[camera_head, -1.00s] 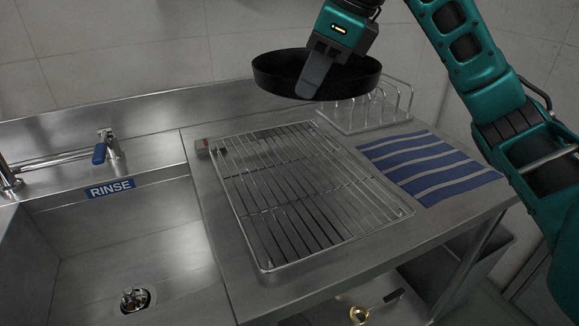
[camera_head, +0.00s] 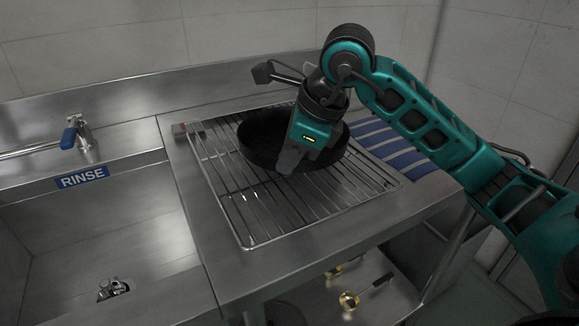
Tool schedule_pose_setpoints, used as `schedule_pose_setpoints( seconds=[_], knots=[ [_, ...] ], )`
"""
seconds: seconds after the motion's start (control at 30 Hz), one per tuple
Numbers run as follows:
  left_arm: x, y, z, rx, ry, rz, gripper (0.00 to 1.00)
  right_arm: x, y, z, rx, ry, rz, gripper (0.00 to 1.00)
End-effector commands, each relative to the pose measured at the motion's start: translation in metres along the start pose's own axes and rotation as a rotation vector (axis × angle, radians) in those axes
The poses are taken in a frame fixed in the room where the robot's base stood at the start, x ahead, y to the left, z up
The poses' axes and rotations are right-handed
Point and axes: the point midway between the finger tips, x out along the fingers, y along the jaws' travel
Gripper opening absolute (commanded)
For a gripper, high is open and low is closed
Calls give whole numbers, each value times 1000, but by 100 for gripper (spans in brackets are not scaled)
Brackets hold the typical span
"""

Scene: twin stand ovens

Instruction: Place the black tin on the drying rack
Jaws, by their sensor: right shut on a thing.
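The round black tin (camera_head: 262,138) is at the far half of the wire drying rack (camera_head: 262,215), level or nearly so. It appears to rest on the wires, but I cannot tell whether its underside touches them. My right gripper (camera_head: 290,160) reaches down over the tin's near right side and is shut on its wall. The gripper and wrist hide the tin's right part. My left gripper is not in view.
A sink with a RINSE label (camera_head: 82,177) and a blue-handled tap (camera_head: 72,135) lies to the left. A blue-and-white striped cloth (camera_head: 385,143) lies right of the rack, partly behind my arm. A lower shelf holds brass-coloured items (camera_head: 349,300).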

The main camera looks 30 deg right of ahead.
Motion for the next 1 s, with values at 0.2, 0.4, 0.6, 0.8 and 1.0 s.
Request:
schedule_pose_setpoints(
  seconds=[0.2,0.4,0.6,0.8,1.0],
  knots=[
    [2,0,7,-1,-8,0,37,14,3,-6,-1,-2,-3,0],
    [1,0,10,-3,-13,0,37,14,3,-6,0,-1,-2,0],
    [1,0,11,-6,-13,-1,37,15,3,-7,0,0,-1,23],
    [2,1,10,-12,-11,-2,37,15,3,-6,0,0,-1,34],
    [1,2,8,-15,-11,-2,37,12,3,-6,0,0,-1,34]
  ],
)
